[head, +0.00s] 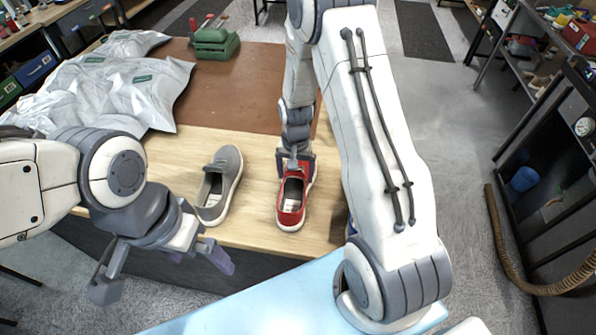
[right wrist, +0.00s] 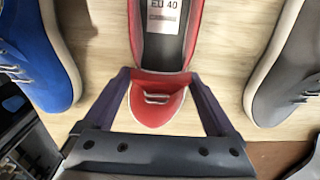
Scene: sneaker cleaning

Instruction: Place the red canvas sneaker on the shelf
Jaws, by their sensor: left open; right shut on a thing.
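The red canvas sneaker (head: 290,213) is on the light wooden part of the table, near its front edge, with its opening toward me. My right gripper (head: 297,165) is shut on its far, toe end. In the right wrist view the fingers (right wrist: 160,85) lie along both sides of the red sneaker (right wrist: 158,105), and its insole reads "EU 40". I cannot tell whether the sole touches the table. My left gripper (head: 160,268) is open and empty in front of the table. A dark metal rack (head: 545,130) with shelves stands at the right; I cannot tell if it is the task's shelf.
A grey sneaker (head: 219,185) stands just left of the red one. A blue sneaker (right wrist: 40,60) stands on its other side, mostly hidden by my right arm in the head view.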

